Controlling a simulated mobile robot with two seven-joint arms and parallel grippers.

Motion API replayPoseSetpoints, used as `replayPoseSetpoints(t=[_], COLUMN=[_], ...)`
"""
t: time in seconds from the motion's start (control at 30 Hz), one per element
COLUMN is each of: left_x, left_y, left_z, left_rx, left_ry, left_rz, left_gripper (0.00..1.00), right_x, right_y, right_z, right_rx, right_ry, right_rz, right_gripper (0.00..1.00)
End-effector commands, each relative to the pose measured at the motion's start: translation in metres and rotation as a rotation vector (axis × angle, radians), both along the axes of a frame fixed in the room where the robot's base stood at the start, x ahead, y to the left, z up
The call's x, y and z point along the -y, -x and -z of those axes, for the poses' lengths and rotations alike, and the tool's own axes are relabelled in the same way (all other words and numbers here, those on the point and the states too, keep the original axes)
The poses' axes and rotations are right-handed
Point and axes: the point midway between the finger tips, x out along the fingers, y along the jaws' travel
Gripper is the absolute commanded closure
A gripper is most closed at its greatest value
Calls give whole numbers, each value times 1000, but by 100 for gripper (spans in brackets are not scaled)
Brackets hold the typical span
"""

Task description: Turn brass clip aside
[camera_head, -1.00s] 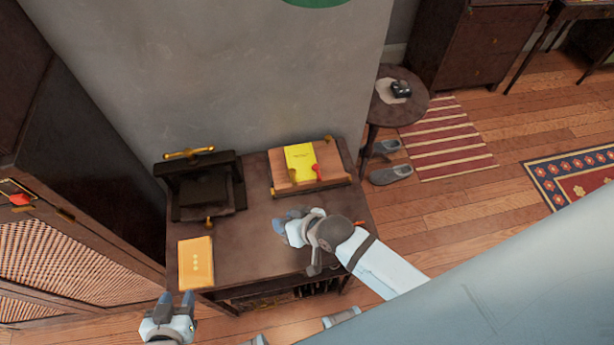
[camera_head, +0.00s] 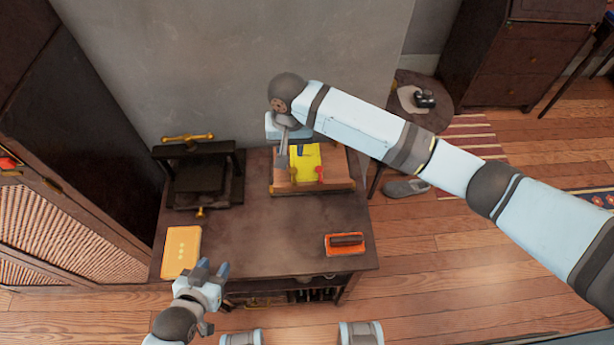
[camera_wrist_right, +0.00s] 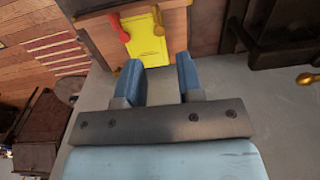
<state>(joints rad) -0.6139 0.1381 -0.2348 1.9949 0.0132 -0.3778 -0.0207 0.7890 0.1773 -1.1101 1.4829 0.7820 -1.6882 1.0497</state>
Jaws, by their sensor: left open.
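A wooden board (camera_head: 338,183) on the table holds a yellow booklet (camera_head: 309,158). The brass clip (camera_head: 293,173) lies at the booklet's lower left edge; it also shows in the right wrist view (camera_wrist_right: 158,20). A red clip (camera_head: 319,173) sits to its right. My right gripper (camera_head: 290,156) is over the board's left part. In the right wrist view its fingers (camera_wrist_right: 158,61) are apart with nothing between them, pointing toward the booklet and brass clip. It looks clear of the clip. My left gripper (camera_head: 213,271) is open and empty near the table's front left corner.
A dark press (camera_head: 196,185) with a brass handle stands left of the board. A yellow-orange booklet (camera_head: 181,251) lies at the front left. An orange block with a dark handle (camera_head: 345,244) lies at the front right. The table's middle is clear.

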Motion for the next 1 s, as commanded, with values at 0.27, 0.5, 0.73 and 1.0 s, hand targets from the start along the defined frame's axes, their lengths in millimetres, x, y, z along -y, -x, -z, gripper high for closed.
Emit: replayPoseSetpoints(t=[0.27, 0.5, 0.73, 1.0], left_x=[0, -1, -1, -1], left_y=[0, 0, 1, 1], left_z=[1, 1, 1, 2], left_rx=[0, -1, -2, -2], left_ry=[-2, -3, -2, -2], left_rz=[1, 2, 1, 1], left_gripper=[57, 57, 57, 57], right_x=[4, 3, 3, 3], right_y=[-3, -3, -3, -3], right_z=[14, 63, 108, 132], right_rx=[-8, -7, -6, -5], right_ry=[31, 31, 29, 27], right_rz=[13, 12, 11, 10], right_gripper=[66, 66, 66, 66])
